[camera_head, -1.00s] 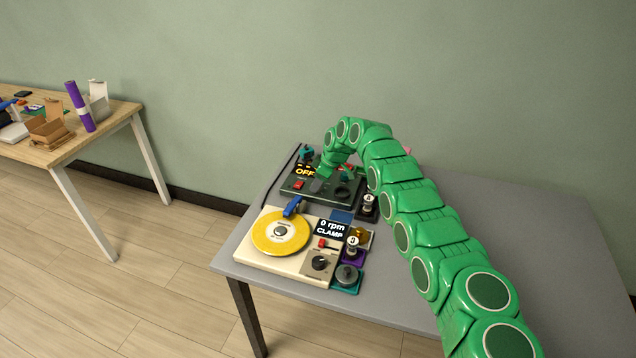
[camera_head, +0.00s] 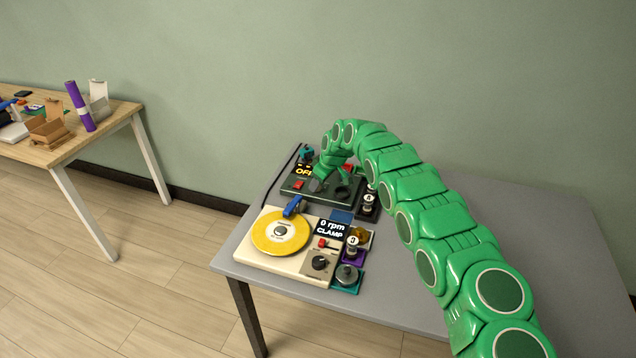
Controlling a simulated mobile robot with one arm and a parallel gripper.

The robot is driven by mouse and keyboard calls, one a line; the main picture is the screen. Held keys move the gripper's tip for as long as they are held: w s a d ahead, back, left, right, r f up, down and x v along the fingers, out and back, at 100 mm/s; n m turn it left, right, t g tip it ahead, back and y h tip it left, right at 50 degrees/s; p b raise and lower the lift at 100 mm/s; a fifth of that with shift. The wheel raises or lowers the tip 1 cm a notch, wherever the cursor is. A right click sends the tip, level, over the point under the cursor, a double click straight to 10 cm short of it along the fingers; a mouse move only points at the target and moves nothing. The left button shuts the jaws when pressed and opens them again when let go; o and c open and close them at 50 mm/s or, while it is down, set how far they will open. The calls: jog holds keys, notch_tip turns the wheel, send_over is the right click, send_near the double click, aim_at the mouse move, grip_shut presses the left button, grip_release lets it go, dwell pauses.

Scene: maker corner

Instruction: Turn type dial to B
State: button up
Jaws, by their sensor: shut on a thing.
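The dark green control box (camera_head: 290,192) sits at the back left of the grey table. Its display (camera_head: 303,171) shows OFF, partly covered at its right end by my arm. My gripper (camera_head: 317,185) reaches down onto the middle of the box's top. A black round dial (camera_head: 343,191) stands to the right of my fingers, and a red button (camera_head: 298,184) to the left.
In front is a cream machine (camera_head: 262,262) with a yellow disc (camera_head: 281,231) and a display reading 0 rpm CLAMP (camera_head: 330,228). Small numbered knobs stand at its right. My arm covers part of the table (camera_head: 520,230); its right side is clear.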

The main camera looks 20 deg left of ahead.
jog(key=m+t, duration=0.1)
jog(key=m, duration=0.2)
jog(key=shift+s+a+m+h, duration=0.1)
jog(key=shift+s+m+h, duration=0.05)
jog(key=shift+m+h, duration=0.25)
jog(key=shift+m+t+h, duration=0.35)
jog(key=shift+m+t, duration=0.05)
jog(key=shift+m, duration=0.9)
jog(key=shift+m+t+h, duration=0.35)
jog(key=shift+m+t, duration=0.05)
jog(key=shift+m, duration=0.9)
jog(key=o, duration=1)
jog(key=shift+r, duration=0.15)
jog(key=v, duration=0.7)
jog(key=shift+s+r, duration=0.15)
jog(key=shift+r, duration=0.05)
